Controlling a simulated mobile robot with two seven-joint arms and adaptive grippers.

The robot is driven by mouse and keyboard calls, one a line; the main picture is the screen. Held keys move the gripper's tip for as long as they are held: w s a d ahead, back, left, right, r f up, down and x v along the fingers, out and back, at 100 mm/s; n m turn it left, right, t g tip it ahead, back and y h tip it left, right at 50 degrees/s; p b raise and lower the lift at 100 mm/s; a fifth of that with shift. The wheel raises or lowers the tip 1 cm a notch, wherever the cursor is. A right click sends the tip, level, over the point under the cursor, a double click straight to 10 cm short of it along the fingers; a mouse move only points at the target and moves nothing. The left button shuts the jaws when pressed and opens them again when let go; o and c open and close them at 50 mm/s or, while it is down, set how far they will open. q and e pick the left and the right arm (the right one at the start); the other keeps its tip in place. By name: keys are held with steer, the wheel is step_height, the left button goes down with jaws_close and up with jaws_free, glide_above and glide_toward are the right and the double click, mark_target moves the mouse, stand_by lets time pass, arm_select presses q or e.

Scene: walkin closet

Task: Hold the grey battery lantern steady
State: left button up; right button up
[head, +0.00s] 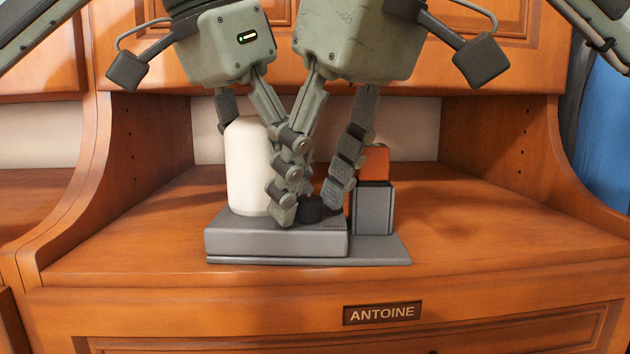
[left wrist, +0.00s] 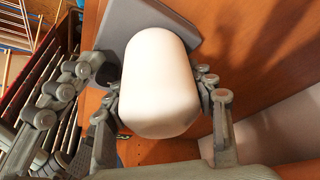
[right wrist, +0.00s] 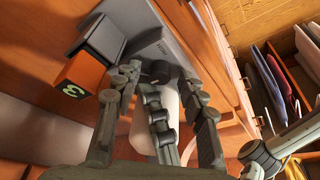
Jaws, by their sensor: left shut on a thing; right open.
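The grey battery lantern has a flat grey base (head: 275,238), a white rounded globe (head: 248,165) and a dark knob (head: 314,210). It stands upright on the wooden counter. My left gripper (head: 253,168) is shut on the globe, one finger on each side; the globe also fills the middle of the left wrist view (left wrist: 158,75). My right gripper (head: 316,196) is open, its fingers reaching down around the knob; the knob shows between them in the right wrist view (right wrist: 157,70). I cannot tell whether they touch it. An orange block (head: 375,163) sits upright in a grey holder (head: 373,210) beside the base.
The block shows a "3" mark in the right wrist view (right wrist: 76,88). Wooden side panels (head: 152,150) flank the counter, and a drawer below bears an "ANTOINE" plate (head: 382,313). The counter is clear to the right (head: 480,215). My fingers are crowded together between globe and block.

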steer(key=shift+c, duration=0.3)
jaws_close()
steer(key=shift+m, duration=0.4)
steer(key=m+h, duration=0.1)
steer(key=m, duration=0.2)
steer(key=shift+a+t, duration=0.15)
steer(key=shift+t, duration=0.15)
steer(key=shift+a+m+h, duration=0.1)
steer(key=shift+m+h, duration=0.7)
steer(key=shift+m, duration=0.9)
steer(key=shift+o, duration=0.3)
jaws_free()
